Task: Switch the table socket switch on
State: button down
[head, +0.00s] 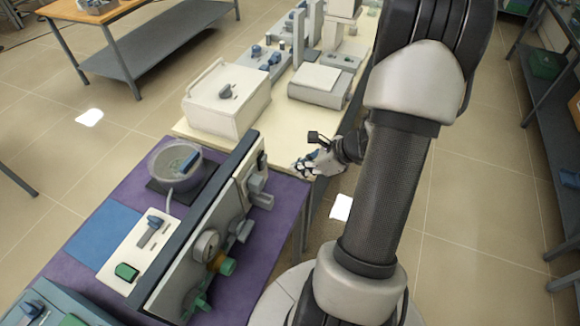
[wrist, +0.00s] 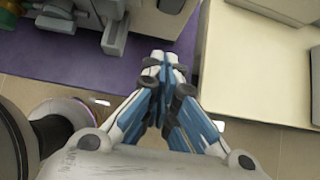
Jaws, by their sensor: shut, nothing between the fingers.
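My gripper (head: 301,168) is shut and empty, above the front edge where the purple bench top meets the cream one. In the wrist view its closed fingertips (wrist: 163,62) point at the gap between the two bench tops. A long upright panel (head: 212,235) stands on the purple bench top, left of and below the gripper in the head view. It carries grey knobs and boxes, and green and yellow fittings. My gripper is apart from it. I cannot tell which of these fittings is the table socket switch, or its position.
Behind the panel, a white plate (head: 138,247) has a blue knob and a green part. A grey bowl (head: 162,164) stands beyond. A white box (head: 213,117) and other apparatus stand on the cream bench top (head: 281,128). The aisle floor at right is clear.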

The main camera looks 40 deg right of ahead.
jog(key=p+v, duration=0.1)
jog(key=v, duration=0.4)
jog(key=shift+s+d+f, duration=0.15)
jog(key=shift+s+f, duration=0.05)
jog(key=shift+s, duration=0.1)
